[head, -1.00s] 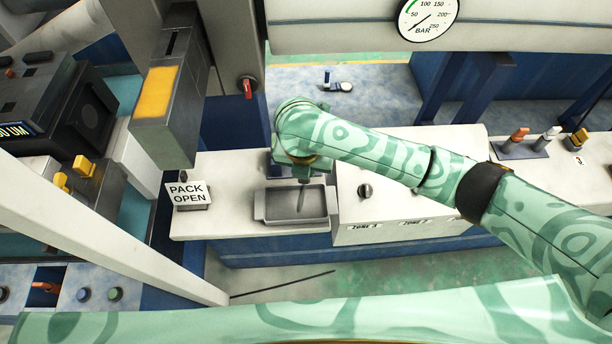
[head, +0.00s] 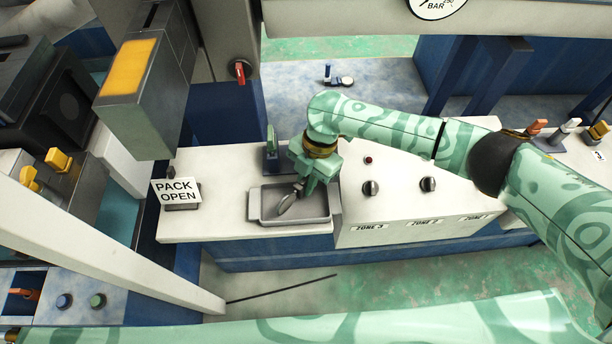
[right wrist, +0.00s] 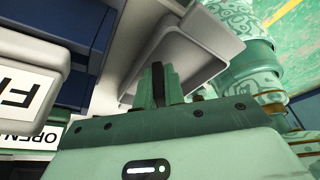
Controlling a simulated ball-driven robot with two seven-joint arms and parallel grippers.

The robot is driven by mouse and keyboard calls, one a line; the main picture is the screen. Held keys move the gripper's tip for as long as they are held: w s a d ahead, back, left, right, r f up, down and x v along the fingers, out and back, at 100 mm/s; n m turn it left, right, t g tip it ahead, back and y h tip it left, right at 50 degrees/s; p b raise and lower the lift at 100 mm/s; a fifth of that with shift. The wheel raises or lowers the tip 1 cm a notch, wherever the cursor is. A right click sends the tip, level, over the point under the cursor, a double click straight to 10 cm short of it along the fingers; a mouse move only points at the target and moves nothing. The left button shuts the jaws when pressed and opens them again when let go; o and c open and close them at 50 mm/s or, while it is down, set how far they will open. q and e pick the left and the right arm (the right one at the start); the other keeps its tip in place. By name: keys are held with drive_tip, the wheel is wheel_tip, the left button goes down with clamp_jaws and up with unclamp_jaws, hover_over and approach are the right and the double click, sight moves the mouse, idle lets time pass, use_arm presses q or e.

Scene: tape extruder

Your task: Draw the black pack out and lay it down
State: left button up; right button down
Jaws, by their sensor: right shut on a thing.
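My right gripper (head: 297,190) is shut on the black pack, a thin, flat, rounded piece that shows grey (head: 287,204) in the head view. It hangs tilted just over the grey tray (head: 318,219); whether it touches the tray floor I cannot tell. In the right wrist view the pack is a dark strip (right wrist: 158,82) between the green fingers (right wrist: 168,88), with the tray (right wrist: 185,55) beyond. Much of the pack is hidden by the fingers. My left gripper is out of view.
A thin green piece (head: 271,140) stands upright in a dark blue holder (head: 275,165) behind the tray. A "PACK OPEN" sign (head: 177,192) stands left. The white cabinet with knobs (head: 400,205) is right of the tray. The pale counter (head: 215,215) is bare left of the tray.

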drive_tip(key=shift+f, duration=0.55)
drive_tip(key=shift+f+b, duration=0.3)
drive_tip(key=shift+f, duration=0.05)
idle(0.6)
drive_tip(key=c, duration=1.4)
unclamp_jaws()
drive_tip(key=p+v, duration=0.5)
drive_tip(key=v, duration=1.1)
drive_tip(key=shift+r, duration=0.15)
